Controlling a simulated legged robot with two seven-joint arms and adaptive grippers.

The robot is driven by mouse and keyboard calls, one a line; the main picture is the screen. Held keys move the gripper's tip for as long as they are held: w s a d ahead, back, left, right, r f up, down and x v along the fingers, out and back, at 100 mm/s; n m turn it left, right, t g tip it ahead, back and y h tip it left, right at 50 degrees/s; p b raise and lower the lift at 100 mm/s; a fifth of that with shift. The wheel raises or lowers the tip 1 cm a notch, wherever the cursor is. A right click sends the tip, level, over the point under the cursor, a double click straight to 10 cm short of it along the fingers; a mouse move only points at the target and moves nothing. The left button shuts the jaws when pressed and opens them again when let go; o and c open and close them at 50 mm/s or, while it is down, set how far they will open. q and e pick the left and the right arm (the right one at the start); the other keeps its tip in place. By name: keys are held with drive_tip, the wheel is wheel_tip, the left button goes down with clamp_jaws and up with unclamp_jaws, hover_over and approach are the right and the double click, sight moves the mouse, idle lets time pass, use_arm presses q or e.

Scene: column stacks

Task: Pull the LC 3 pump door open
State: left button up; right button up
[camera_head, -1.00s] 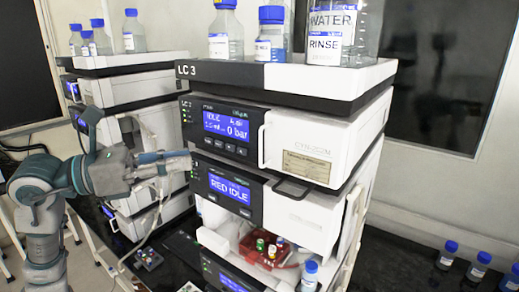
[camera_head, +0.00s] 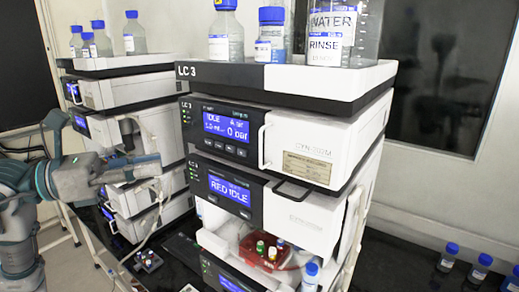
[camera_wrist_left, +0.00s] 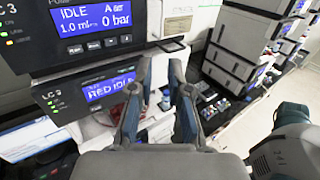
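The LC 3 pump (camera_head: 225,130) is the upper module of the near stack, with a blue screen reading IDLE and 0 bar. Its white door (camera_head: 310,145) looks closed, with a pale vertical handle (camera_head: 262,146) beside the screen panel. In the left wrist view the pump screen (camera_wrist_left: 97,20) is at top left and the pale handle (camera_wrist_left: 155,20) is right of it. My left gripper (camera_head: 158,166) is left of the stack, clear of the handle. In the left wrist view its two fingers (camera_wrist_left: 160,70) are apart with nothing between them. My right gripper is not in view.
A lower module (camera_head: 230,188) reads RED IDLE and has a dark horizontal handle (camera_head: 291,190). Bottles, including a rinse bottle (camera_head: 333,40), stand on the top tray (camera_head: 285,76). Another instrument stack (camera_head: 130,90) stands behind my left arm. Small blue-capped bottles (camera_head: 448,256) stand at lower right.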

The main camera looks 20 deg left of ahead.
use_arm(q)
drive_tip(key=v, duration=1.2)
drive_tip(key=shift+f, duration=0.1)
